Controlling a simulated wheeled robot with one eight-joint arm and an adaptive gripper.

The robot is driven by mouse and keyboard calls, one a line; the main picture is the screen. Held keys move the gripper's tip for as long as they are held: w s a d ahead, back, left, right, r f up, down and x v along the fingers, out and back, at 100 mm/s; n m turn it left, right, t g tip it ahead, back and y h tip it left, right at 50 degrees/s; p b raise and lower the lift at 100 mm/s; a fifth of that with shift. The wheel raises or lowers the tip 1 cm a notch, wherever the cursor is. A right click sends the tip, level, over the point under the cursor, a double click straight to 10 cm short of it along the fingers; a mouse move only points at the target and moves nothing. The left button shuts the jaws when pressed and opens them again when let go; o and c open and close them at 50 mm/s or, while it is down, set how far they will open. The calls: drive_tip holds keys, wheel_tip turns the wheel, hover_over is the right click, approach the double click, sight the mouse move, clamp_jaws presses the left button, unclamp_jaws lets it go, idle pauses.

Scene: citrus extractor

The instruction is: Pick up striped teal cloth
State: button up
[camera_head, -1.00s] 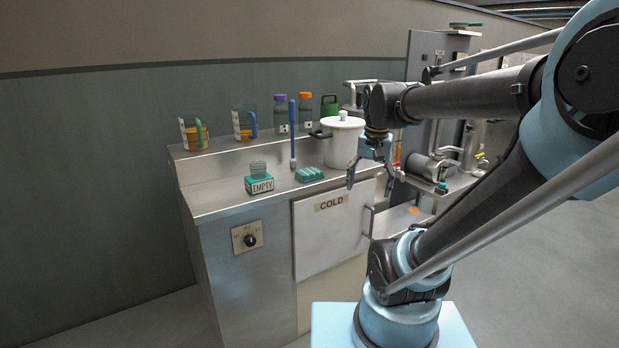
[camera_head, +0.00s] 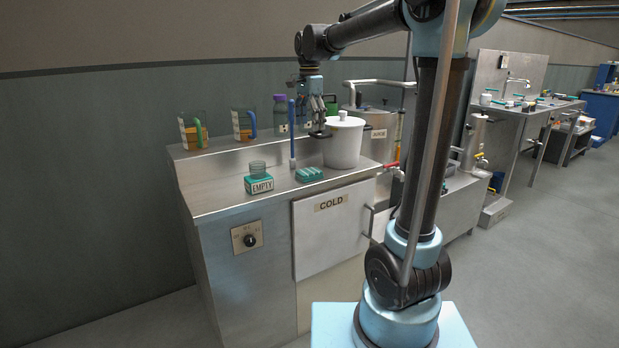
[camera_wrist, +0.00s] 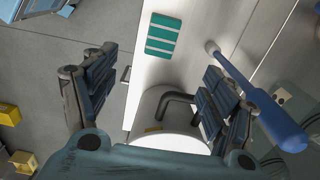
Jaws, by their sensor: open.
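The striped teal cloth (camera_head: 309,174) lies folded on the metal counter near its front edge, in front of the white pot. In the wrist view the cloth (camera_wrist: 163,36) shows flat with pale stripes, beyond the fingertips and roughly between them. My gripper (camera_head: 318,114) points down above the back part of the counter, higher than the cloth and behind it. In the wrist view my gripper (camera_wrist: 158,65) has its two fingers wide apart with nothing between them.
A white lidded pot (camera_head: 343,142) with a dark handle stands close to my gripper. A blue-handled brush (camera_head: 292,134) stands upright left of the cloth. A teal box labelled EMPTY (camera_head: 260,185) bears a clear cup. Pitchers and bottles line the back ledge.

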approach(308, 171)
wheel_tip(308, 171, down, 9)
drive_tip(key=shift+s+d+r, duration=0.1)
drive_tip(key=shift+r, duration=0.05)
idle(0.7)
drive_tip(key=c, duration=1.2)
